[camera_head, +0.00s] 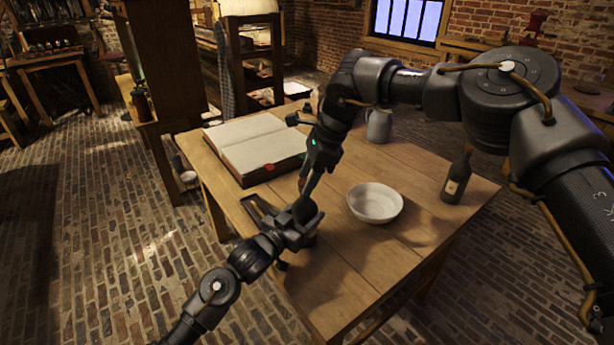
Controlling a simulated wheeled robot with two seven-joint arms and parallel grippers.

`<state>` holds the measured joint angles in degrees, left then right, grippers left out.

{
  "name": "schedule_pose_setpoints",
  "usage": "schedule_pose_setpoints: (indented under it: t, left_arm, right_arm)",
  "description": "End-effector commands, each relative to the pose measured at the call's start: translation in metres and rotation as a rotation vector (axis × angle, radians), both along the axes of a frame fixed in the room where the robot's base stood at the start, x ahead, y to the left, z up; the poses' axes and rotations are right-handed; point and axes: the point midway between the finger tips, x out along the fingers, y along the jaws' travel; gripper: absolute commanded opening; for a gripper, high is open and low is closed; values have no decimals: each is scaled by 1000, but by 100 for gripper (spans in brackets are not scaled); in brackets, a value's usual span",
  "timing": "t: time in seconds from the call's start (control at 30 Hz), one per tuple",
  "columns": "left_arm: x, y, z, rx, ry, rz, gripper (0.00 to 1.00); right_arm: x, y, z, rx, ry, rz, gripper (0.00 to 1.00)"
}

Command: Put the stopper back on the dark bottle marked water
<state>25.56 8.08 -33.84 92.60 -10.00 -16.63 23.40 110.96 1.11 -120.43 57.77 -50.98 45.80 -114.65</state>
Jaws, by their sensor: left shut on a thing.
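My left gripper (303,217) reaches in from the lower left, low over the table. It is shut on a dark thing (306,207), mostly hidden by the jaws; I cannot tell whether it is a bottle. My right gripper (307,184) hangs just above it, pointing down, with its fingers close over the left gripper. A small brownish bit shows at its fingers, but I cannot make out a stopper or whether the jaws are open. A dark bottle (456,180) with a cream label stands upright at the table's right; its label is too small to read.
A white bowl (375,203) stands right of the grippers on the wooden table (345,280). An open book (255,146) lies at the back left, and a grey jug (379,126) stands at the back. The table's front is clear.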

Motion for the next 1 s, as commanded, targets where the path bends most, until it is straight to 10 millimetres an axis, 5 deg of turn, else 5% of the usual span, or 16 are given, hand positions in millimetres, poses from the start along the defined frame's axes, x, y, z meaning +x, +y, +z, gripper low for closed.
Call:
schedule_pose_setpoints:
  t: [0.33, 0.73, 1.0]
  left_arm:
    - [0, 0, -1, 1, 2, 0, 19]
    - [0, 0, -1, 1, 2, 0, 19]
    - [0, 0, -1, 1, 2, 0, 19]
  right_arm:
    - [1, -4, 10, -1, -4, -1, 52]
    - [3, -33, 80, -1, -5, -1, 52]
    - [3, -45, 108, -1, -2, -1, 52]
